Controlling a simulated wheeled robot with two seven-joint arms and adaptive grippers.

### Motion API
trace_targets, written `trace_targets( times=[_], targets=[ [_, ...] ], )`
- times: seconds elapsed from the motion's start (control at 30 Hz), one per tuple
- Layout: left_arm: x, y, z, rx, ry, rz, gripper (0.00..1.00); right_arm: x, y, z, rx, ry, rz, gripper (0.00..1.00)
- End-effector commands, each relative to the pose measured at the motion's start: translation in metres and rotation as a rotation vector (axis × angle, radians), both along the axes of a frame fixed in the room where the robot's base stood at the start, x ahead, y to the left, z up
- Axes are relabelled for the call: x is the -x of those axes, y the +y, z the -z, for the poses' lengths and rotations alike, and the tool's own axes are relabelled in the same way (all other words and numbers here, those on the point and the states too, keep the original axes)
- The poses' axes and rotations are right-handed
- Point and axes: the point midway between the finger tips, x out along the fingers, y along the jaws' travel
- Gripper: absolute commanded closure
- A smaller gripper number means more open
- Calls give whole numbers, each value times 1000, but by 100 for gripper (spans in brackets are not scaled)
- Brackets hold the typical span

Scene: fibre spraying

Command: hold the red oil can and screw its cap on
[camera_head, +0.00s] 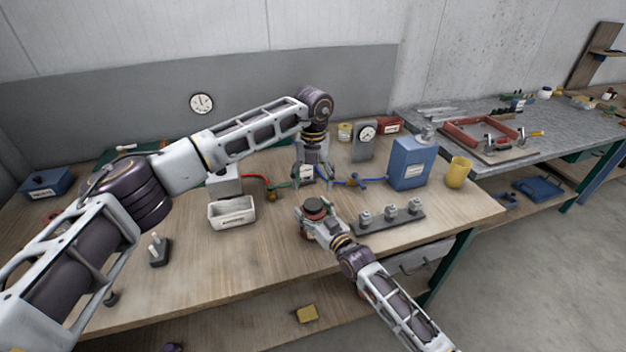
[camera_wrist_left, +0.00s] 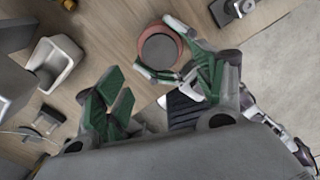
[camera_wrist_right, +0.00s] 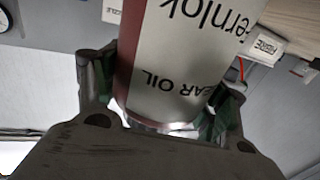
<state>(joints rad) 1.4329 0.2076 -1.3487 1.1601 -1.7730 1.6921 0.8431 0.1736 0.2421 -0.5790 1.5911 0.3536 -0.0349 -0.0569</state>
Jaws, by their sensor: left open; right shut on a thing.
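The red oil can (camera_head: 314,205) stands near the middle of the wooden table's front part, its round dark top facing up. In the right wrist view, the red and white can (camera_wrist_right: 180,60) shows a "GEAR OIL" label and sits between the fingers. My right gripper (camera_head: 314,226) is shut on the can from the front right. My left gripper (camera_head: 314,182) is open and empty, above and slightly behind the can. In the left wrist view, the can's dark round top (camera_wrist_left: 159,49) lies beyond the open fingers. I cannot tell whether that top is a separate cap.
A white bin (camera_head: 232,214) is left of the can, and a rack with several metal fittings (camera_head: 389,218) is right of it. A blue container (camera_head: 412,163) and yellow cup (camera_head: 458,172) stand farther right. Hoses with valves lie behind my left gripper. The front left table has free room.

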Motion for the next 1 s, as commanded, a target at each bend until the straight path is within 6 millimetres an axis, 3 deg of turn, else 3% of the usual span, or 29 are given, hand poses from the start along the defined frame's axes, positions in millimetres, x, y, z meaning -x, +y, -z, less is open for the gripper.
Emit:
trace_targets(
  times=[0.57, 1.0],
  targets=[
    [0, 0, 6, -1, 1, -4, 30, 0, 0, 0, 0, 0, 0, 95],
    [0, 0, 49, -1, 2, -4, 30, 0, 0, 0, 0, 0, 0, 95]
  ],
)
